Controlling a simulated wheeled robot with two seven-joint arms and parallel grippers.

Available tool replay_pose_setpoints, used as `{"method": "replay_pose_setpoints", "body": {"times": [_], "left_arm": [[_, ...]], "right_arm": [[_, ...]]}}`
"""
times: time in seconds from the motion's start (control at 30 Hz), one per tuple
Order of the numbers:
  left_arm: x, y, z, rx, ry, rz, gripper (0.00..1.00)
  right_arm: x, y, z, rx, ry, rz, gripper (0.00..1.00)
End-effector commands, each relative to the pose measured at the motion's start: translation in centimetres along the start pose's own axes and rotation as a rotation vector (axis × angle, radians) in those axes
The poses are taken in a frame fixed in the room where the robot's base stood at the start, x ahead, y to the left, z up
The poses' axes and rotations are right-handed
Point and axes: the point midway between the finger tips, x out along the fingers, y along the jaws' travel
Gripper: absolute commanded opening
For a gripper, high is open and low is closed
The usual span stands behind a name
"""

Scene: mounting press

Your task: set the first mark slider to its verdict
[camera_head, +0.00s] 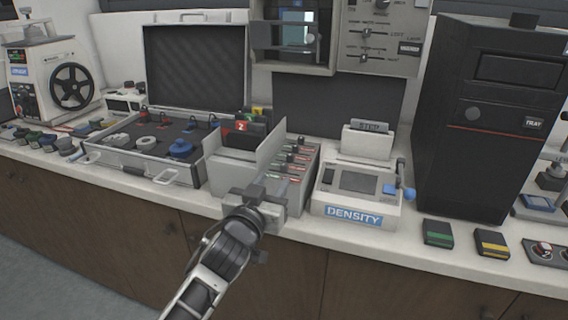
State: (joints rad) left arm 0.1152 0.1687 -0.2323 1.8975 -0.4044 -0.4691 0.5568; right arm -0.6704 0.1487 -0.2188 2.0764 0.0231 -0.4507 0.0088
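The grey box (312,158) in the middle of the counter has a row of small dark sliders or levers with red labels (292,163) on its right part. I cannot read which is the first mark slider. A wall panel (385,22) above also has small sliders (367,32), with lettering too small to read surely. My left gripper (256,194) is at the front of the grey box, below and left of the red-labelled row. Its fingers are small and dark, and whether they are open or touch the box is unclear. My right gripper is not in view.
A white device marked DENSITY (354,217) stands right of the box. An open case (147,168) with round parts lies left. A black tower (487,125) stands at the right. Green-striped (438,234) and yellow-striped (491,243) blocks lie near the front edge.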

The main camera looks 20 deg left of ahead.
Motion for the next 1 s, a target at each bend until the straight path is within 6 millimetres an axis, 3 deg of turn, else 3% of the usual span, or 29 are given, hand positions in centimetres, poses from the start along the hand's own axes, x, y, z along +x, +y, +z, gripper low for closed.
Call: {"method": "replay_pose_setpoints", "body": {"times": [0.2, 0.4, 0.83, 0.97, 1.0], "left_arm": [[4.7, 0.0, -0.1, 0.000, 0.001, 0.000, 0.37], [7.3, 0.1, 0.0, -0.001, 0.001, 0.001, 0.37], [8.2, 0.1, 0.1, -0.001, -0.001, 0.001, 0.37], [8.2, 0.1, 0.1, -0.001, -0.001, 0.001, 0.01], [8.2, 0.1, 0.1, -0.001, -0.001, 0.001, 0.00]], "right_arm": [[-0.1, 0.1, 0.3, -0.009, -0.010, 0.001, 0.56], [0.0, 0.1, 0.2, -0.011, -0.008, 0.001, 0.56], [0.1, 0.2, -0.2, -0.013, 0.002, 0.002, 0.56], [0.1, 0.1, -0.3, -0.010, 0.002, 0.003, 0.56], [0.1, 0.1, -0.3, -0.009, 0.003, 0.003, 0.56]]}}
